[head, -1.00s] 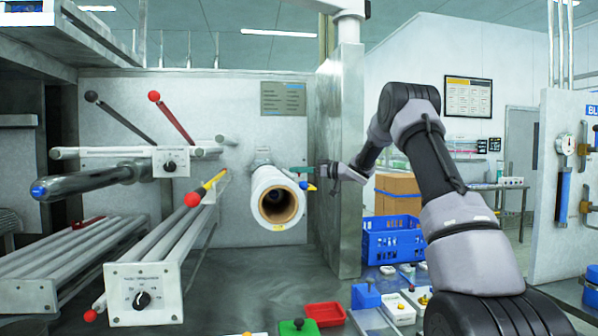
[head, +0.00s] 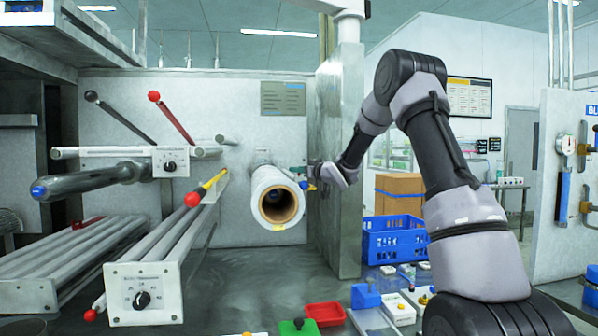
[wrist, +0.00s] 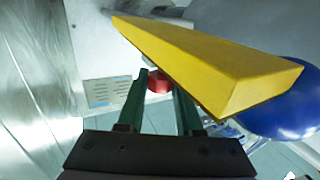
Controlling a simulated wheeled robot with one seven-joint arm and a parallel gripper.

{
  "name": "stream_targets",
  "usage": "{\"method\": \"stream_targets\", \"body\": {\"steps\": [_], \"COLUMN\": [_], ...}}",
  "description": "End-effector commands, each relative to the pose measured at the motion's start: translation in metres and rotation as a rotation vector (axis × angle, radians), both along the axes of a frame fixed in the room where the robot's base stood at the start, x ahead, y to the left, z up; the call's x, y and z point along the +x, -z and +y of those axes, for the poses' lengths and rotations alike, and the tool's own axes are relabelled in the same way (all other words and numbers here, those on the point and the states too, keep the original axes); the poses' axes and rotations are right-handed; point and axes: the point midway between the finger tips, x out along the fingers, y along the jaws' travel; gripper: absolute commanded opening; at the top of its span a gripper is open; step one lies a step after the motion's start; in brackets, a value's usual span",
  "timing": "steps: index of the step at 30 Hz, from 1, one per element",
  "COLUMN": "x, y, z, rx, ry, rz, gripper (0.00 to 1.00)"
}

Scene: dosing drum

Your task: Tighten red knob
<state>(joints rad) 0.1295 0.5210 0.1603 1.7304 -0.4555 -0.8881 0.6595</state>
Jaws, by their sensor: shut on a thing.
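A small red knob (wrist: 158,82) shows in the wrist view between the tips of my gripper's two green fingers (wrist: 160,90). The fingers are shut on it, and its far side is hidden. In the head view my gripper (head: 302,172) is at the right side of the white roll (head: 268,185), near the back panel. The red knob cannot be made out there. A yellow bar (wrist: 215,65) with a blue ball (wrist: 285,105) crosses the wrist view close beside the fingers and hides part of the space around the knob.
A grey metal post (head: 345,220) stands just right of my gripper. Levers with red ball ends (head: 193,199) and long rollers fill the left. A blue crate (head: 393,243), a red tray (head: 325,313) and small boxes stand below right.

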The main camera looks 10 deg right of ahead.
Motion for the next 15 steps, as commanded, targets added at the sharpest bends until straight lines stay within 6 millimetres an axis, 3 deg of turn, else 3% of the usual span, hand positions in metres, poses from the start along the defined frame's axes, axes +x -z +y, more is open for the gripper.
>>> {"method": "stream_targets", "body": {"steps": [13,14,15], "x": [0.0004,0.0004,0.0004], "y": [-0.0008,-0.0008,-0.0008], "z": [-0.0009,-0.0009,-0.0009], "rx": [0.000,0.000,0.000], "ry": [0.013,0.013,0.013], "rz": [-0.002,-0.002,-0.002], "gripper": [0.00,0.46,0.61]}}
